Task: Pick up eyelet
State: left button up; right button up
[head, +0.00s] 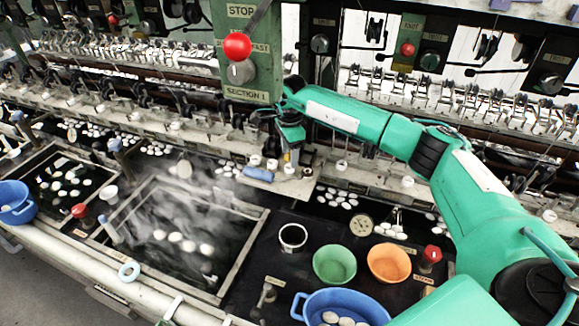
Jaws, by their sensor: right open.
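My right gripper (291,156) points down over the machine's ledge, with its arm coming in from the right. It is open. Its fingers are small in the picture, and I see nothing held between them. Several small white round pieces stand on the ledge near it, including one just left of the fingers (272,164) and one just below them (289,169). They may be eyelets, but they are too small to tell. I cannot tell whether the fingers touch any of them. My left gripper is not in view.
A steaming basin (262,222) with white cocoons lies in front of the ledge. A green bowl (334,265), an orange bowl (389,262) and a blue tub (345,299) stand on the dark bench. A green control post with a red knob (237,46) rises close left of the right gripper.

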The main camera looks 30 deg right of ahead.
aim_at(289, 166)
notch_tip(289, 166, down, 3)
jog(key=shift+f+p, duration=0.2)
jog(key=shift+p, duration=0.65)
jog(key=shift+f, duration=0.45)
jog(key=c, duration=1)
jog(key=shift+o, duration=0.2)
jog(key=shift+r, duration=0.3)
notch_tip(289, 166, up, 10)
jog(key=b, duration=0.3)
jog(key=shift+f+b, duration=0.25)
jog(key=shift+b, duration=0.05)
jog(key=shift+w, duration=0.1)
